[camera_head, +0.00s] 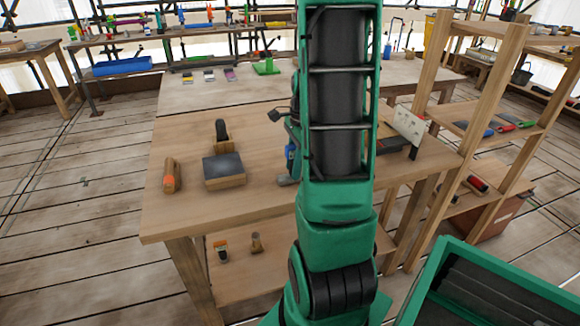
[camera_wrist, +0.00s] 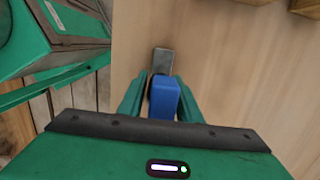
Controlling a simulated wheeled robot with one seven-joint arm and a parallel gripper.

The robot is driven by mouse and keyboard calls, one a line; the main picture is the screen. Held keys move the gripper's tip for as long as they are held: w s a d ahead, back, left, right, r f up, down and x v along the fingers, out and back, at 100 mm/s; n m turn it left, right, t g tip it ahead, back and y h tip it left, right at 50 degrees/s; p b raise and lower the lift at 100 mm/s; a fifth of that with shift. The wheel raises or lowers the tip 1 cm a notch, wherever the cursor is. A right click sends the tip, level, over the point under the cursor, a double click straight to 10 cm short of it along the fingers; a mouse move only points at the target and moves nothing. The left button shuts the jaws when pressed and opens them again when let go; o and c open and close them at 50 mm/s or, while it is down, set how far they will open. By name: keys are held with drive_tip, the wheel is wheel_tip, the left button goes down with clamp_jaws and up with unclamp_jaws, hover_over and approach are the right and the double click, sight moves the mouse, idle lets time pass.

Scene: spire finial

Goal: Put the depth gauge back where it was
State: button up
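A blue block with a grey metal end (camera_wrist: 164,97) lies between the two fingers of my gripper (camera_wrist: 161,98) in the wrist view. It looks like the depth gauge, though its shape is partly hidden. The fingers stand close against both sides of the blue part, and the grey end points away from the gripper over bare wood. In the head view a bit of blue (camera_head: 291,152) shows at the left edge of my arm, above a small grey piece (camera_head: 287,181). My arm hides the gripper there.
The wooden bench (camera_head: 255,215) carries an orange-ended wooden block (camera_head: 170,176), a dark-topped block (camera_head: 224,171) and a black rounded tool (camera_head: 221,131). A white speckled panel (camera_head: 408,125) stands at right. A shelf rack (camera_head: 485,90) stands beyond.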

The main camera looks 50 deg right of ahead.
drive_tip(key=shift+o, duration=1.2)
drive_tip(key=shift+f, duration=0.15)
drive_tip(key=shift+r, duration=0.3)
drive_tip(key=r, duration=0.7)
drive_tip(key=d+r, duration=0.1)
drive_tip(key=r, duration=0.2)
drive_tip(key=shift+s+d+r, duration=0.1)
drive_tip(key=shift+s+r, duration=0.15)
drive_tip(key=shift+r, duration=0.05)
drive_tip(key=shift+s+r, duration=0.1)
drive_tip(key=shift+r, duration=0.4)
drive_tip(key=s+a+f+n, duration=0.1)
drive_tip(key=s+a+n, duration=0.5)
drive_tip(key=a+n, duration=0.3)
drive_tip(key=s+a+f+n+g+h, duration=0.1)
drive_tip(key=s+a+n, duration=0.6)
drive_tip(key=a+n, duration=0.1)
drive_tip(key=shift+s+a+f+n, duration=0.15)
drive_tip(key=shift+a+f+n, duration=0.1)
drive_tip(key=shift+a+n, duration=0.2)
